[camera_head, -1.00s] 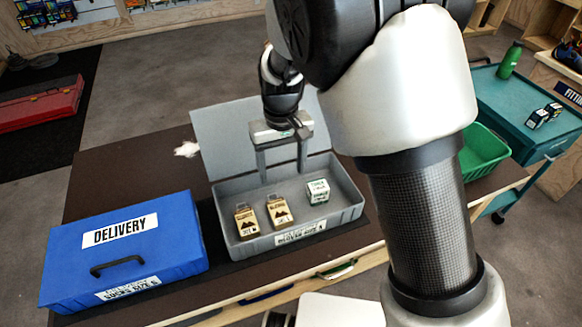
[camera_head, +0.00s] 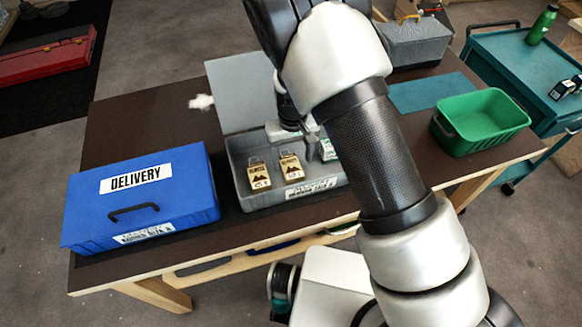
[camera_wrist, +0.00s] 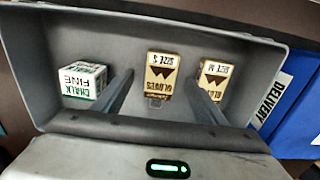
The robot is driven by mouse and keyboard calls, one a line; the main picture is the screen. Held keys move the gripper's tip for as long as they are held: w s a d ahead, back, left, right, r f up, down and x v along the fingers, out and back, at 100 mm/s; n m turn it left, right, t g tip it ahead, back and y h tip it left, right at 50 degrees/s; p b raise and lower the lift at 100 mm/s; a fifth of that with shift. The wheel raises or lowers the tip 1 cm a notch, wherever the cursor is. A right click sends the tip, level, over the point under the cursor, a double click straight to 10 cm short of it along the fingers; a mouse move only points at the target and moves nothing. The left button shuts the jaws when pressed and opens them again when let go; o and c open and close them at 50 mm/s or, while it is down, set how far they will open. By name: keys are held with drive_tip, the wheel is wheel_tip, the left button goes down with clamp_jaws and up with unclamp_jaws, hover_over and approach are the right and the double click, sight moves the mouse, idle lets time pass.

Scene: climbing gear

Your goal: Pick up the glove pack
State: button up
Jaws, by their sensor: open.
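Two tan glove packs with black mountain marks stand in an open grey box (camera_head: 240,195). The pack reading size S (camera_head: 290,167) is mid-box in the wrist view (camera_wrist: 162,76). The other pack, apparently size M (camera_head: 258,176), is nearer the blue box and shows at right in the wrist view (camera_wrist: 214,78). My gripper (camera_head: 311,148) is open and empty, low over the grey box. In the wrist view its fingers (camera_wrist: 162,86) lie either side of the size S pack, with gaps. Their height over it is unclear.
A white-green chalk box (camera_wrist: 84,80) lies in the same grey box, partly hidden by my gripper in the head view. A closed blue DELIVERY box (camera_head: 140,195) stands left. A green bin (camera_head: 480,125) stands right. The grey lid (camera_head: 240,90) stands up behind.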

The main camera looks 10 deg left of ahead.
sight(291, 167)
drive_tip(key=shift+w+a+f, duration=0.1)
drive_tip(key=shift+a+f, duration=0.1)
drive_tip(key=shift+f, duration=1.55)
drive_tip(key=c, duration=1.2)
drive_tip(key=shift+r, duration=0.1)
wheel_tip(291, 167, up, 10)
